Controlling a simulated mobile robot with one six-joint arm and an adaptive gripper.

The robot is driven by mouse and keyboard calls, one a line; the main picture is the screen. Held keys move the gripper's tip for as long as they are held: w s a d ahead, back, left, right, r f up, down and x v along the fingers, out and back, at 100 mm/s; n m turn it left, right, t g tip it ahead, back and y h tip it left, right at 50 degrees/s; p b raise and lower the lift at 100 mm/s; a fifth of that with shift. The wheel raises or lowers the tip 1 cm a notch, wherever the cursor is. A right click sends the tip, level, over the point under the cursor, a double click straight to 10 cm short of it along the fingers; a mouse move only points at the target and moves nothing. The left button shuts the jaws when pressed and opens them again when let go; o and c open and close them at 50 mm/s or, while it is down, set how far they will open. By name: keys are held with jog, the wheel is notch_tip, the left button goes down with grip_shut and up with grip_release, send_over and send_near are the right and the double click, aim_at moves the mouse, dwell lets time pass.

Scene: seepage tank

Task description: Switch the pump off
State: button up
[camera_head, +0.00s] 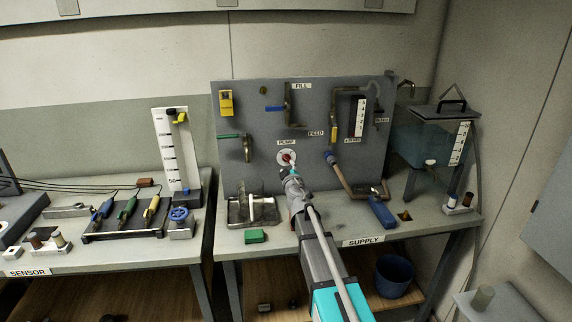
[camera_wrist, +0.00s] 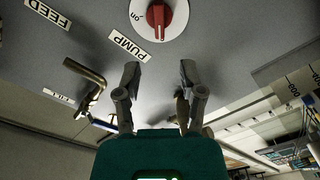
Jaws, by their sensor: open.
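The pump switch is a red rotary knob (camera_head: 287,158) on a round white plate, set in the upright grey panel (camera_head: 210,110) under the PUMP label. In the wrist view the red knob (camera_wrist: 158,16) is at the top centre, with "on" printed on the white plate (camera_wrist: 143,28) at its left. The PUMP label (camera_wrist: 129,47) is just below it there. My gripper (camera_wrist: 158,75) is open and empty, its two fingers apart and pointing towards the panel below the knob. In the head view my gripper (camera_head: 290,175) is just in front of the knob and partly overlaps its lower side.
The panel carries a FILL valve with a blue handle (camera_head: 275,108), a FEED valve with a yellow handle (camera_head: 334,133) and a green-handled valve (camera_head: 229,136).

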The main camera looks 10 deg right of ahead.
jog(key=shift+s, duration=2.25)
